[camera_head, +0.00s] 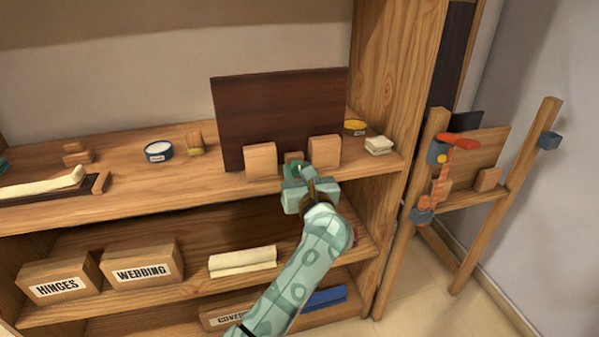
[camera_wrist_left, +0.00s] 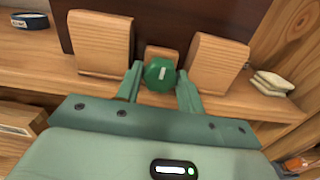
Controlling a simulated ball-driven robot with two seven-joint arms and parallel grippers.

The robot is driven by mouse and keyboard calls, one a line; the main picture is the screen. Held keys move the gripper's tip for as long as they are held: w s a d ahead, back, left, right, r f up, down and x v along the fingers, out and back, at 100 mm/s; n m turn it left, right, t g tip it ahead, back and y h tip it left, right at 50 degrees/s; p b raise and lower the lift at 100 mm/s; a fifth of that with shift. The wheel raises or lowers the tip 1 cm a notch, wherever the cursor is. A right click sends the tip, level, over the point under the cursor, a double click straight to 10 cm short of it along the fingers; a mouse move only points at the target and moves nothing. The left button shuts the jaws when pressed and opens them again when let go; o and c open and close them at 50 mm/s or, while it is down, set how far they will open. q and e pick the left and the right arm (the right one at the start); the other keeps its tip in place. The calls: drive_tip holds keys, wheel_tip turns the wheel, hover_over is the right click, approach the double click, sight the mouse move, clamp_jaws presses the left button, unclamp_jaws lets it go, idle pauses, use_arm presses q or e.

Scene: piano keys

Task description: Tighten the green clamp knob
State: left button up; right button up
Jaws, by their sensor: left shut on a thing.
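The green clamp knob (camera_wrist_left: 160,74) is a round knob with a short white mark, which stands nearly upright in the left wrist view. It sits in front of a small wooden block between two larger wooden blocks (camera_wrist_left: 100,42) (camera_wrist_left: 219,62). Behind them stands a dark brown board (camera_head: 280,110) on the upper shelf. My left gripper (camera_head: 296,174) reaches up to the shelf's front edge, its fingers on either side of the knob and shut on it. In the head view the gripper partly hides the knob. My right gripper is in neither view.
Labelled boxes (camera_head: 143,266) stand below. A wooden stand (camera_head: 403,235) with an orange clamp (camera_head: 440,185) is at the right.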

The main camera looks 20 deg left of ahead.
use_arm(q)
drive_tip(key=shift+d+f+m+p, duration=0.1)
drive_tip(key=shift+m+p, duration=5.85)
drive_tip(key=shift+m, duration=7.75)
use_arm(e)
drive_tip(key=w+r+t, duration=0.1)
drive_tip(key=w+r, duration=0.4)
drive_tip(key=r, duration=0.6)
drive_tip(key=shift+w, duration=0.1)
use_arm(q)
drive_tip(key=o, duration=1)
drive_tip(key=shift+s, duration=0.1)
